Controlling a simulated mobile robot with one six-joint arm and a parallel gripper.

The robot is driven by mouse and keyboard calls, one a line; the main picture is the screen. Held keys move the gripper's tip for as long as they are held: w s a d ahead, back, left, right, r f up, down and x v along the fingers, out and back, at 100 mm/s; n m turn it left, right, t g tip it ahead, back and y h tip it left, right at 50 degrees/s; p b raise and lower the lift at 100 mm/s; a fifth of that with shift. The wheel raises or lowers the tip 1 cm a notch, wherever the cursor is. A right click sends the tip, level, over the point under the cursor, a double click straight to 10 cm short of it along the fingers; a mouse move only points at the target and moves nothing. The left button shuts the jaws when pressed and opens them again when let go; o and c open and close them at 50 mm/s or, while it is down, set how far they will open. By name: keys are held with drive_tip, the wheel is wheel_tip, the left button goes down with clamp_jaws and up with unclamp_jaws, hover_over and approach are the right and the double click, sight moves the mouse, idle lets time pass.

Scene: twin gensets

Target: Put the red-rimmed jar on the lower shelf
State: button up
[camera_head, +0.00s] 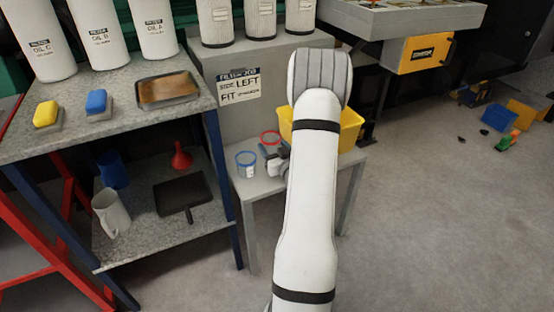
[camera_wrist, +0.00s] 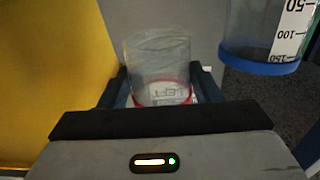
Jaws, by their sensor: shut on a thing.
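The red-rimmed jar (camera_head: 270,144) is a clear jar by the small grey stand, right of the blue-rimmed jar in the head view. In the wrist view the jar (camera_wrist: 160,68) sits between the fingers of my gripper (camera_wrist: 161,90), which is shut on it. My gripper (camera_head: 274,160) is partly hidden by my arm in the head view. I cannot tell whether the jar touches the stand. The lower shelf (camera_head: 150,236) is the speckled board under the workbench at left.
The lower shelf holds a blue mug (camera_head: 113,169), a white mug (camera_head: 111,213), a red funnel (camera_head: 181,156) and a dark pan (camera_head: 182,197). The blue-rimmed jar (camera_head: 246,165) and a yellow bin (camera_head: 349,127) are on the grey stand (camera_head: 262,190). A blue post (camera_head: 222,172) edges the shelf.

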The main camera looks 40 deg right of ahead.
drive_tip(key=shift+s+d+f+b, duration=0.15)
drive_tip(key=shift+f+b, duration=0.55)
drive_tip(key=shift+f, duration=1.45)
drive_tip(key=shift+f, duration=0.15)
drive_tip(key=o, duration=1.1)
